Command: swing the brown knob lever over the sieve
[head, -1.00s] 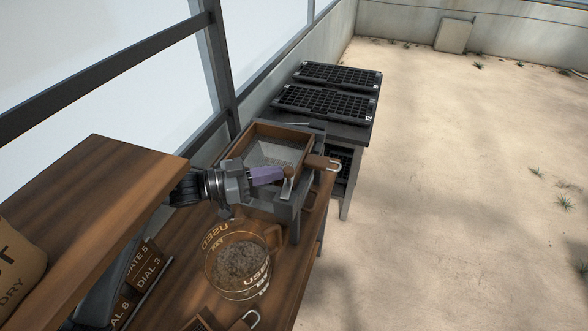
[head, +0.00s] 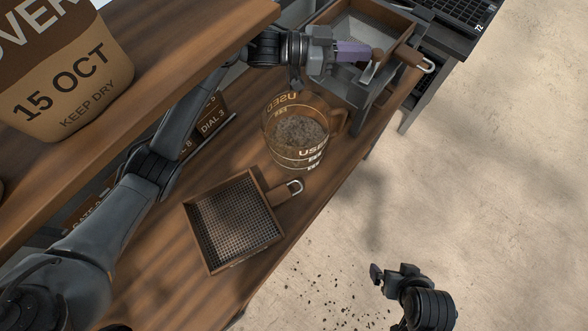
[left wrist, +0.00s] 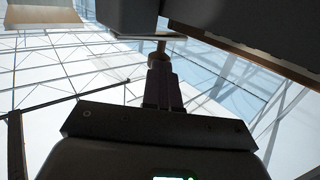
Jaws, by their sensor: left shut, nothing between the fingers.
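My left gripper (head: 366,52) has purple fingers and is shut with nothing held. Its tips are right at the brown knob (head: 377,54) of the lever (head: 368,72), on the near side of a grey stand. In the left wrist view, the shut fingers (left wrist: 160,78) point at the knob (left wrist: 158,58); I cannot tell whether they touch it. A wooden-framed sieve (head: 404,46) with fine mesh sits in the stand, just beyond the knob. A second, coarser sieve (head: 283,232) lies on the bench. My right gripper (head: 391,272) hangs over the floor, away from everything.
A shelf (head: 190,45) with a sack (head: 75,75) overhangs the left side. A dark seed tray (head: 470,12) lies beyond. The sandy floor at right is open.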

